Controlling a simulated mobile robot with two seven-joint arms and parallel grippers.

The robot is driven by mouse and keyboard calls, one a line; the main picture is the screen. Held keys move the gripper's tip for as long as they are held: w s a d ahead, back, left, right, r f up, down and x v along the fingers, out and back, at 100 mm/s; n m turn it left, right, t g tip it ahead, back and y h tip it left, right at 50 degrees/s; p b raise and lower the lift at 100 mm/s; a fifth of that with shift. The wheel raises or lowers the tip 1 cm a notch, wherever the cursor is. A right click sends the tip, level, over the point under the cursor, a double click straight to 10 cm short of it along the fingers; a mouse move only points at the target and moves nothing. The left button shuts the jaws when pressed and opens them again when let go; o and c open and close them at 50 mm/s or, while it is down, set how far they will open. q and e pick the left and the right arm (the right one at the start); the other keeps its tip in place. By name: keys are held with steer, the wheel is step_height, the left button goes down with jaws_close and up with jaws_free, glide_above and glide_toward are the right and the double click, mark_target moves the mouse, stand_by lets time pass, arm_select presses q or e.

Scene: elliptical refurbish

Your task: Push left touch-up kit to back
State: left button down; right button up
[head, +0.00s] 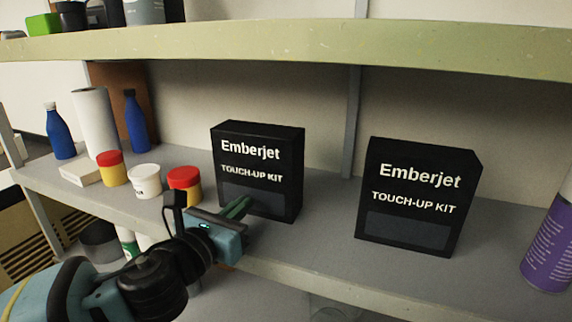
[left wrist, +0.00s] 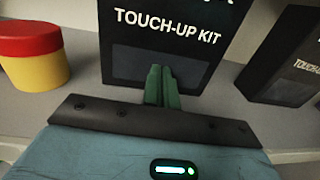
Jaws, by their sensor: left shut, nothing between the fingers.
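The left touch-up kit (head: 258,160) is a black upright box with white lettering on the middle shelf, set a little back from the front edge. It also fills the upper middle of the left wrist view (left wrist: 130,45). My left gripper (head: 240,206) is shut and empty, its green fingers (left wrist: 162,85) pointing at the lower front face of that box. The tips are at or very near the face; I cannot tell whether they touch. A second black touch-up kit (head: 415,195) stands upright to the right, nearer the front edge. My right gripper is not in view.
The shelf (head: 320,235) has free room between the two boxes. Left of the left box are a red-lidded yellow jar (head: 185,182), a white jar (head: 145,181) and blue bottles (head: 60,132). A purple container (head: 552,245) stands far right. A green upper shelf (head: 300,45) overhangs.

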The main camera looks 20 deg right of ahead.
mark_target(257, 191)
arm_select(q)
steer(key=shift+x, duration=0.9)
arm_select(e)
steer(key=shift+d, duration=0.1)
arm_select(q)
steer(key=shift+w+d, duration=0.15)
steer(key=shift+w, duration=0.05)
steer(key=shift+x, duration=1.1)
steer(key=shift+x, duration=0.85)
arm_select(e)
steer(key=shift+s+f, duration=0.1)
arm_select(q)
steer(key=shift+x, duration=1)
steer(key=shift+x, duration=0.9)
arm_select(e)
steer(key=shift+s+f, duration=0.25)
arm_select(q)
steer(key=shift+b+x, duration=0.35)
steer(key=shift+x, duration=0.6)
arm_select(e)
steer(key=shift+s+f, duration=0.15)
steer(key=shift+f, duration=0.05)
arm_select(q)
steer(key=shift+x, duration=0.75)
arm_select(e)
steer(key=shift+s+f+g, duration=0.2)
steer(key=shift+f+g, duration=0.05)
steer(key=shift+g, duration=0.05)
